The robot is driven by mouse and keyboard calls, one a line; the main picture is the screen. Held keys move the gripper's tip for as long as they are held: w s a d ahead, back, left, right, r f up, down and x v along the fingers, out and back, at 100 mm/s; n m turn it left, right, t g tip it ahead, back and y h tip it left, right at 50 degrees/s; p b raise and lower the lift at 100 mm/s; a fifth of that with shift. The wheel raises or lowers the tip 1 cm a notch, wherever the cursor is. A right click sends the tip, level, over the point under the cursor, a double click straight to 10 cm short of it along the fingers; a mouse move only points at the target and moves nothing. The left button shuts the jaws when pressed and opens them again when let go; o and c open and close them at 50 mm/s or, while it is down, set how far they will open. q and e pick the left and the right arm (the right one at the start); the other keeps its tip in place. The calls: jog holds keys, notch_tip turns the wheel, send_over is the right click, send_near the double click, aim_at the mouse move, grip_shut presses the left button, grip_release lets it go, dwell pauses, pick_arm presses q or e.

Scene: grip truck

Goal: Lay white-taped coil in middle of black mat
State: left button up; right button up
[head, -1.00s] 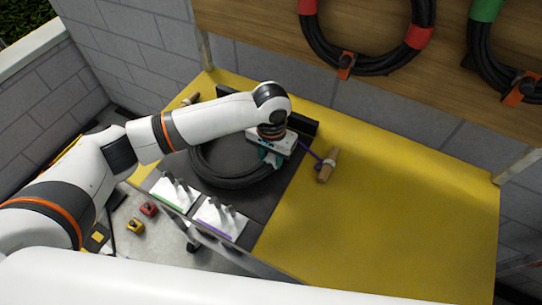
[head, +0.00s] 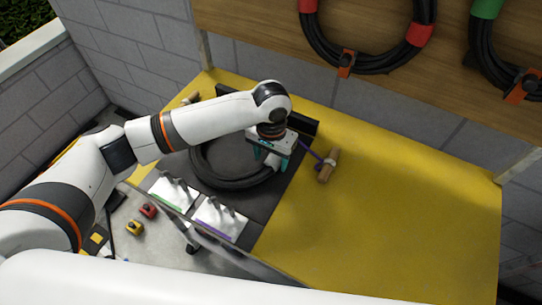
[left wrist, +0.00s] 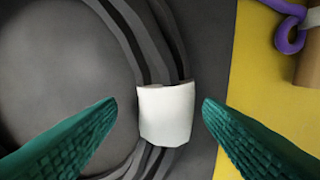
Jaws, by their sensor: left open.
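The black coil (head: 225,183) lies flat on the black mat (head: 262,206) on the yellow table. Its white tape band (left wrist: 166,113) is at the right side of the ring, and it also shows in the head view (head: 272,160). My left gripper (head: 270,162) points down over the band, open. In the left wrist view its teal fingers (left wrist: 160,108) stand on either side of the tape, with a gap on each side. My left arm hides the far part of the coil. My right gripper is not in view.
A wooden toggle with purple cord (head: 328,166) lies right of the mat. White plates with grey pegs (head: 173,192) stand at the mat's front edge. A low black bar (head: 303,124) runs behind. Coils with red tape (head: 420,36) and green tape hang above. The right table area is clear.

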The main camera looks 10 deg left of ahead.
pick_arm(q)
notch_tip(320, 180, up, 12)
jog(key=shift+f+b, duration=0.25)
jog(key=shift+b, duration=0.2)
jog(key=shift+r, duration=0.1)
